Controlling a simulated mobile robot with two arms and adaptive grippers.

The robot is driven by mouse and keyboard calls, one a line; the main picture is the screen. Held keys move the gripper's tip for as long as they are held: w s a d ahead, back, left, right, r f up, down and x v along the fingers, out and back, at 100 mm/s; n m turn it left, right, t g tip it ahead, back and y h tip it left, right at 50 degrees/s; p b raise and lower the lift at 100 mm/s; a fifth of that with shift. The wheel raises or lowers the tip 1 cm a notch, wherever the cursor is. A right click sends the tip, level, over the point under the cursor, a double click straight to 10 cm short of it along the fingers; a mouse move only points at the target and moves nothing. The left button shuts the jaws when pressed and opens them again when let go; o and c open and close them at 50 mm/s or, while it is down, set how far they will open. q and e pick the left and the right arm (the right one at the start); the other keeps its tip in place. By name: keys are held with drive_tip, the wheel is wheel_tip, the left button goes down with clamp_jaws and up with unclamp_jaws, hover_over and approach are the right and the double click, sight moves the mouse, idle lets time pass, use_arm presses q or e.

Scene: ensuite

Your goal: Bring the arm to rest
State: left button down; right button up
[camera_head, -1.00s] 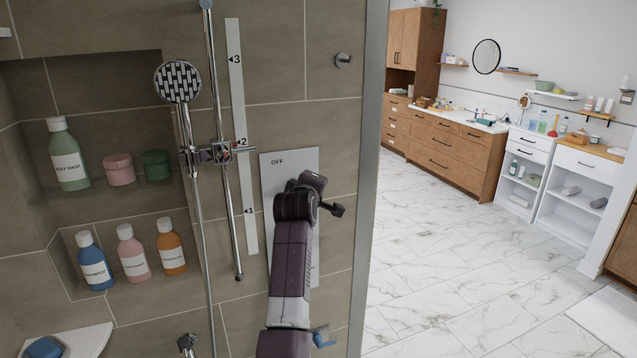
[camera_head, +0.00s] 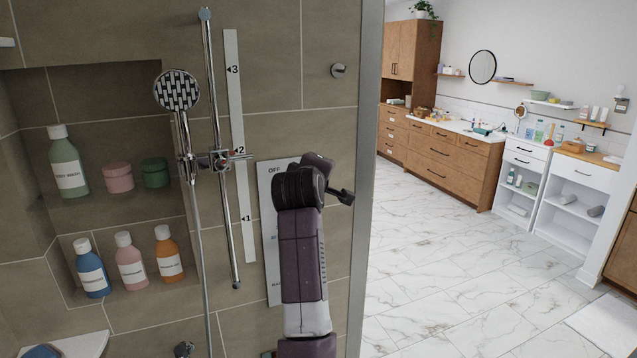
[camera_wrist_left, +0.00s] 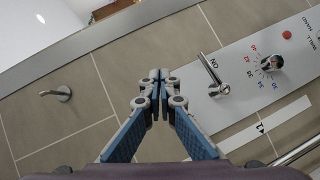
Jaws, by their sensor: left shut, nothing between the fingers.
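My left arm (camera_head: 302,255) rises from the bottom middle of the head view, upright in front of the shower wall. Its fingers are not clearly visible there. In the left wrist view my left gripper (camera_wrist_left: 157,78) has its blue-padded fingers together at the tips, with nothing between them. A white shower control panel (camera_head: 270,215) is partly hidden behind the arm. In the wrist view the panel (camera_wrist_left: 225,105) shows a chrome lever (camera_wrist_left: 213,75) beside the word ON and a round temperature knob (camera_wrist_left: 270,62). The fingertips appear apart from the lever. My right gripper is not in view.
A shower head (camera_head: 177,91) hangs on a rail left of the arm. Several bottles, including a green one (camera_head: 68,162), and two jars stand in wall niches. A metal frame edge (camera_head: 362,180) borders the shower at right. Beyond it is open marble floor (camera_head: 430,260).

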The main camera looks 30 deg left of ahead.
use_arm(q)
drive_tip(key=shift+s+d+r, duration=0.4)
drive_tip(key=shift+s+r, duration=0.05)
drive_tip(key=shift+s, duration=0.1)
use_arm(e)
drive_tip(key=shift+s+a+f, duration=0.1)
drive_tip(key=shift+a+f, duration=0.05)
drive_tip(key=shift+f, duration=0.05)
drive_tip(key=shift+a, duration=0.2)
